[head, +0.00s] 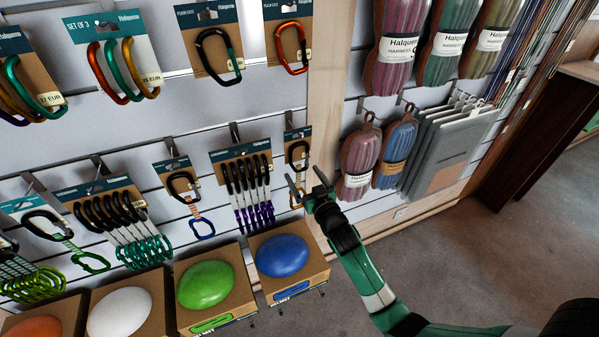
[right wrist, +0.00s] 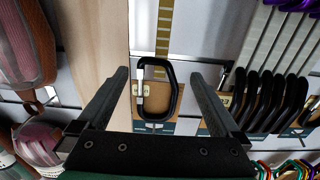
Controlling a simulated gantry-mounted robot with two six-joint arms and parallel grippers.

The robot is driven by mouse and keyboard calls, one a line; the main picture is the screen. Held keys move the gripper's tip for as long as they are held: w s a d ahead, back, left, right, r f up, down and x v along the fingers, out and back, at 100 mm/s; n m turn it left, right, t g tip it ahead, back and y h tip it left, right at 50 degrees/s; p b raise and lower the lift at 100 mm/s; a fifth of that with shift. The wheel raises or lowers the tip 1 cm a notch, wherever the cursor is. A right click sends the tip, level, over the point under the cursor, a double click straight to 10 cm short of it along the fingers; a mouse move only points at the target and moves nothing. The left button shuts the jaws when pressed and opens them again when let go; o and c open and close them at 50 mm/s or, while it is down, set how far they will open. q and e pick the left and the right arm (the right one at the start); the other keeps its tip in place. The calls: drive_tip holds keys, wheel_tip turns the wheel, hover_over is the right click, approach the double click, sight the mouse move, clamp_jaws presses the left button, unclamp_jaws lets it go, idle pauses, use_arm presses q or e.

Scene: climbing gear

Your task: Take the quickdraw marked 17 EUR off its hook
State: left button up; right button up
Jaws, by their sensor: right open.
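A single quickdraw (head: 297,155) on a brown card with a teal top hangs from a hook at the right end of the lower row. Its black carabiner (right wrist: 174,90) and yellow-striped sling (right wrist: 163,30) show in the right wrist view. A small price tag shows on the card, but I cannot read 17 EUR on it. My right gripper (head: 307,182) is open just in front of the quickdraw's lower part. In the right wrist view its two fingers (right wrist: 160,82) stand either side of the carabiner, apart from it. My left gripper is not in view.
A multi-quickdraw pack (head: 243,180) hangs just left, and another single quickdraw (head: 181,186) hangs beyond it. A wooden upright (head: 324,90) and harness bags (head: 358,160) are to the right. A boxed blue helmet (head: 282,256) stands below.

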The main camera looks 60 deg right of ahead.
sight(299, 167)
drive_tip(key=b+x, duration=0.1)
drive_tip(key=x, duration=0.3)
drive_tip(key=shift+w+d, duration=0.15)
drive_tip(key=c, duration=1.4)
drive_tip(key=shift+r, duration=0.35)
drive_tip(key=shift+p, duration=0.4)
drive_tip(key=shift+s+a+r+p, duration=0.1)
drive_tip(key=shift+s+a+p, duration=0.2)
drive_tip(key=shift+s+a, duration=0.25)
